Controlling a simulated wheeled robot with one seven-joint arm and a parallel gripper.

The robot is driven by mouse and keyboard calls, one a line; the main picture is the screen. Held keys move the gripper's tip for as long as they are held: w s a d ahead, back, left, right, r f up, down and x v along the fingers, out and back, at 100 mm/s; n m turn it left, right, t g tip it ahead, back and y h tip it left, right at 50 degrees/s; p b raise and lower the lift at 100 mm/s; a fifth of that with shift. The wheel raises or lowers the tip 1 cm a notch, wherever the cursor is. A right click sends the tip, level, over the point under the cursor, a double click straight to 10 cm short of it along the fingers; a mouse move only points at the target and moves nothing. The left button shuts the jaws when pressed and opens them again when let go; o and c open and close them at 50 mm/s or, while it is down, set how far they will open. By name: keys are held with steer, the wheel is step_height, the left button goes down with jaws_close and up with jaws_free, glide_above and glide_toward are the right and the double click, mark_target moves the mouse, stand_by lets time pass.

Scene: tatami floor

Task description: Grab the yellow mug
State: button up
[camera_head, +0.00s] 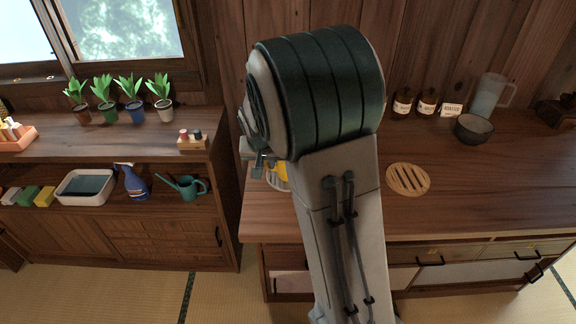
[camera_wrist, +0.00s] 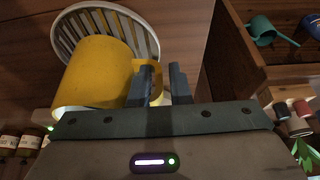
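The yellow mug (camera_wrist: 98,72) fills the left of the wrist view, in front of a white slatted round piece. Its handle (camera_wrist: 156,68) points right, towards my fingers. My gripper (camera_wrist: 162,76) is open, with a gap between its two dark fingers. The left finger overlaps the handle in the picture, and part of the handle shows in the gap; I cannot tell whether they touch. In the head view only a small yellow part of the mug (camera_head: 283,170) shows beside my arm, which hides the rest.
The white slatted piece (camera_wrist: 146,33) is close to the mug. On the counter are a round wooden trivet (camera_head: 408,179), a dark bowl (camera_head: 473,129), brown bottles (camera_head: 403,103) and a clear pitcher (camera_head: 489,96). A lower shelf at left holds a teal watering can (camera_head: 190,187).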

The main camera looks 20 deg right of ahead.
steer(key=shift+w+d+f, duration=0.1)
steer(key=shift+w+f, duration=0.2)
steer(key=shift+f, duration=0.35)
jaws_close()
steer(key=shift+r, duration=0.2)
